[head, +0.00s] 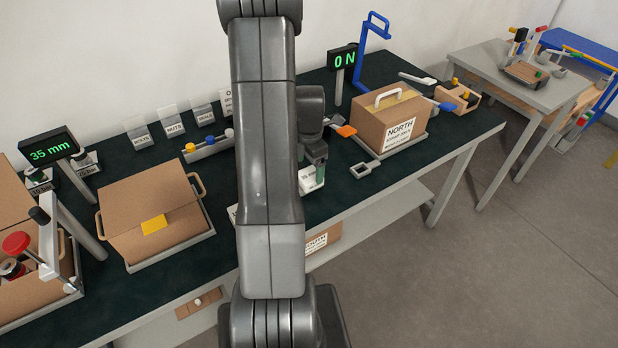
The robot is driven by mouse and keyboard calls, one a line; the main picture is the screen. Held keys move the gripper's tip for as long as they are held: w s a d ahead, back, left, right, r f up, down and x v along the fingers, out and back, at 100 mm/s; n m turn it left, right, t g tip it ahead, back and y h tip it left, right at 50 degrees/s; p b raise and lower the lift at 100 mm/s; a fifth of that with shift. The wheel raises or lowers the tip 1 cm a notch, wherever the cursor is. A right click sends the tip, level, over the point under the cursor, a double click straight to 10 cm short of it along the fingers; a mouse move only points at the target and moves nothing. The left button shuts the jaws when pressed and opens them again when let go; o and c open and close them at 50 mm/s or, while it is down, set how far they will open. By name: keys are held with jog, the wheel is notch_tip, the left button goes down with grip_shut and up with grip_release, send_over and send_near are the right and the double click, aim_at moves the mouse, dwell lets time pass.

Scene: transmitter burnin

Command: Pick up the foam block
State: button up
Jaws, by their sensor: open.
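My gripper (318,170) points down over the middle of the dark green bench top, partly hidden behind my own arm. Its jaws are open, above or beside a small white labelled holder (311,183). A greenish piece shows at its tips; I cannot tell whether it is part of the gripper or a separate block. I cannot make out the foam block for certain. A small yellow piece (153,224) is on the front edge of a cardboard box (150,200) at the left; it may be a label.
A closed box marked NORTH (400,132) with a white handle stands to the right. A grey square ring (362,169) lies in front of it. A blue frame (359,65) and a green display (341,58) stand behind. Labelled bins (171,126) line the back.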

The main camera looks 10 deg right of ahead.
aim_at(311, 174)
jog(key=shift+d+f+p, duration=0.2)
jog(key=shift+f+p, duration=0.35)
jog(key=shift+f, duration=1.65)
jog(key=c, duration=1.1)
